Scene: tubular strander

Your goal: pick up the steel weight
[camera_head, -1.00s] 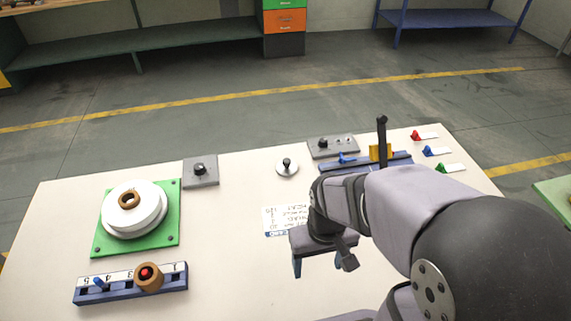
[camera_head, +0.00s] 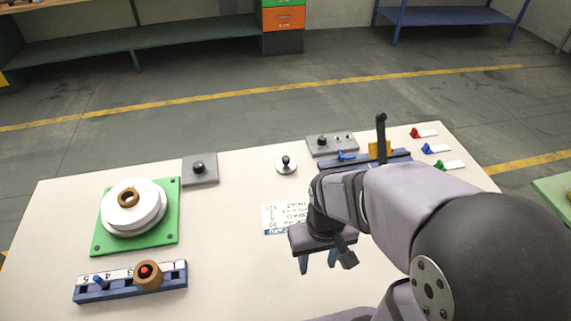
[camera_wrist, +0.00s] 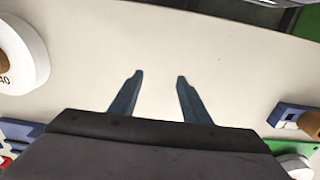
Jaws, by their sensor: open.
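A small round pale disc with a dark knob (camera_head: 286,165) stands upright near the far middle of the table in the head view. It may be the steel weight, but I cannot be sure. My gripper (camera_head: 318,262) is nearer to me and a little right of this disc, pointing down over bare table. In the wrist view my gripper (camera_wrist: 159,75) has its two blue fingers apart, with only white table between them. My forearm hides part of the table at the right in the head view.
A green plate (camera_head: 165,240) bears a white spool (camera_head: 150,215) at left, with a blue numbered rack (camera_head: 115,291) in front. Grey switch boxes (camera_head: 200,178) and a blue fixture with a black lever (camera_head: 381,130) stand farther back. The wrist view shows a white dial (camera_wrist: 25,50).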

